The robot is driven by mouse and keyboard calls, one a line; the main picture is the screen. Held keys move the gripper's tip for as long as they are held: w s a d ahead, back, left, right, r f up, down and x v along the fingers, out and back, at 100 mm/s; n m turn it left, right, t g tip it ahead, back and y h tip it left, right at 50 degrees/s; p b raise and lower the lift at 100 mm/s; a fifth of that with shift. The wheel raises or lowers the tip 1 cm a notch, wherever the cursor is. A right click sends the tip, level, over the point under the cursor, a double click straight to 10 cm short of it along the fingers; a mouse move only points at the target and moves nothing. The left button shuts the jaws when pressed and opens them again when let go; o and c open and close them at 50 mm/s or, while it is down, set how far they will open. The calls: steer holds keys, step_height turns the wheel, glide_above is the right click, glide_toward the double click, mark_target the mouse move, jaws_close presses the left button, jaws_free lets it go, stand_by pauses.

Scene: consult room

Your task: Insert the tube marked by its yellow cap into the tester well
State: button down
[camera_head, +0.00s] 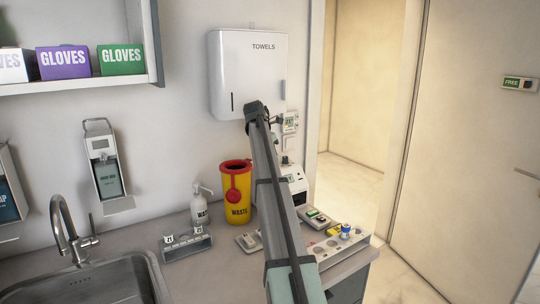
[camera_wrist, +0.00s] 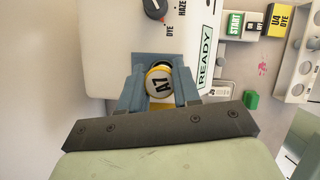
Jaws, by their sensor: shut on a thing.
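In the wrist view my gripper (camera_wrist: 160,92) is shut on a tube seen from its top end. The tube's yellow cap (camera_wrist: 150,70) has a pale top marked A7. The tube body is hidden below the cap. The white tester (camera_wrist: 105,45) lies beneath, with a green READY panel (camera_wrist: 207,57) just right of the fingers and a dark knob above them. The well is not clearly visible, and I cannot tell whether the tube's lower end is in it. In the head view the tester (camera_head: 297,182) is partly behind my arm, and my gripper is hidden.
In the head view, a rack (camera_head: 344,250) with a blue-capped tube (camera_head: 346,230) stands at the counter's right end. A yellow waste bin (camera_head: 238,204) is left of my arm. In the wrist view, a green block (camera_wrist: 251,99) lies right of the tester.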

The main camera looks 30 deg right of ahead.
steer(key=shift+f, duration=0.45)
steer(key=c, duration=0.7)
jaws_free()
steer(key=shift+c, duration=0.2)
steer(key=v, duration=1.4)
steer(key=shift+d+f, duration=0.1)
